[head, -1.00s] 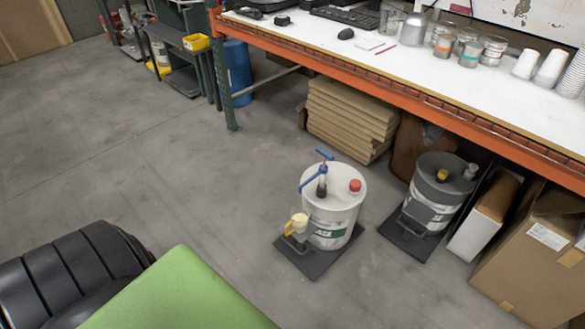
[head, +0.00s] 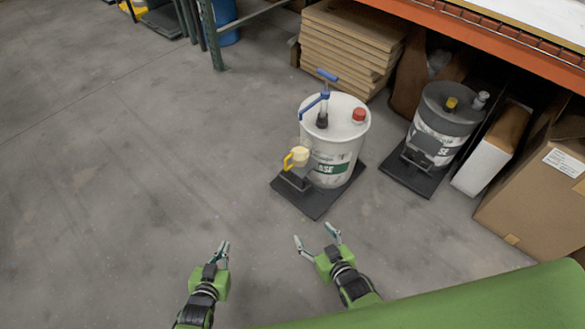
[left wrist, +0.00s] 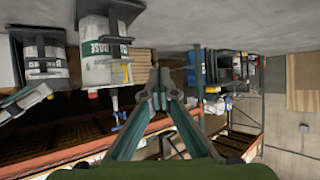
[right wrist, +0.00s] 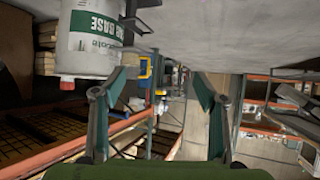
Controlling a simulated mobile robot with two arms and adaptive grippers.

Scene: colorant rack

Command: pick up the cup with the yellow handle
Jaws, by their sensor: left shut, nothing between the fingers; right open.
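The cup (head: 302,156) is small and pale with a yellow handle on its left side in the head view. It stands at the front left of a white bucket (head: 335,150) with a blue pump, above a black base plate (head: 312,207) on the floor. My left gripper (head: 224,248) is shut and empty, below and left of the cup in the picture. My right gripper (head: 314,233) is open and empty, just in front of the plate, apart from the cup. In the right wrist view the bucket (right wrist: 88,42) appears upside down beyond the open fingers (right wrist: 152,88).
A dark grey bucket (head: 440,130) stands on another plate (head: 410,177) to the right. Cardboard boxes (head: 535,200) are at the far right and stacked flat boards (head: 345,45) behind. An orange-edged workbench (head: 480,32) overhangs the back. The floor at left (head: 130,170) is clear.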

